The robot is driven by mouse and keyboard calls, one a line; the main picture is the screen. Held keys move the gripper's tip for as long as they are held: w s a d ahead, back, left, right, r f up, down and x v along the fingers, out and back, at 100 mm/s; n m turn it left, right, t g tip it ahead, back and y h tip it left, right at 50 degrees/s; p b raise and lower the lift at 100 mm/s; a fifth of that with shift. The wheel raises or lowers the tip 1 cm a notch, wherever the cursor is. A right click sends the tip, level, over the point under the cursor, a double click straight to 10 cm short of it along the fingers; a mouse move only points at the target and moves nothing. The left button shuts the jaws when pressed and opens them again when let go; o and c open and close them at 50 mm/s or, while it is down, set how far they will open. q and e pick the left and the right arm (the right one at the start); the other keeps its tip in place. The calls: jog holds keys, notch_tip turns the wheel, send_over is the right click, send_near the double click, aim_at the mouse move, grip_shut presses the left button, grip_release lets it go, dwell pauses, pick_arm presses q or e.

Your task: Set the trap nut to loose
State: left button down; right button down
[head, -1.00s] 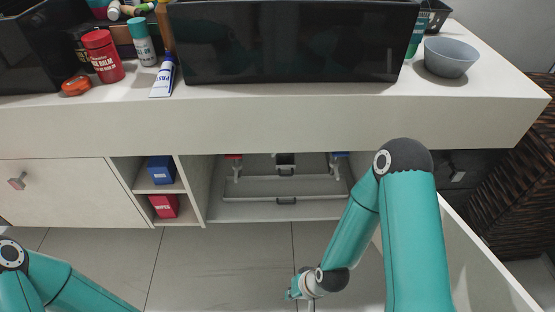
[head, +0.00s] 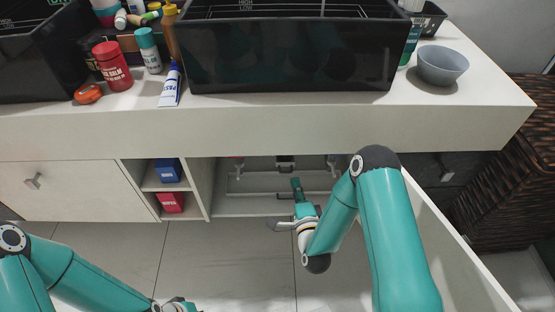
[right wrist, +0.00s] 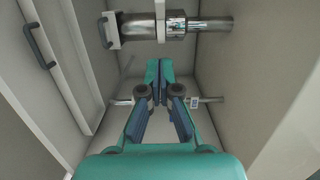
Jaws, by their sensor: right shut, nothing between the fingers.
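In the right wrist view, chrome pipework (right wrist: 170,25) crosses the top of the cabinet, with a wide cylinder and a narrower pipe. I cannot tell for sure which collar is the trap nut or how it is set. In the head view, the pipework is a small dark and grey shape (head: 285,161) under the counter. My right gripper (head: 296,182) reaches into the open cabinet below it. In the right wrist view, the right gripper (right wrist: 158,66) is shut and empty, its tips apart from the pipework.
A thin pipe with a blue-marked fitting (right wrist: 194,102) runs behind my right fingers. The counter (head: 270,125) overhangs the opening. An open white drawer or door (head: 455,240) lies at right.

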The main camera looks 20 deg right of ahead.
jog(key=w+a+b, duration=0.1)
jog(key=w+b, duration=0.1)
jog(key=w, duration=0.9)
jog(key=shift+a, duration=0.25)
jog(key=w+a+b, duration=0.1)
jog(key=b, duration=0.2)
jog(key=shift+w+a, duration=0.25)
jog(key=shift+w, duration=0.1)
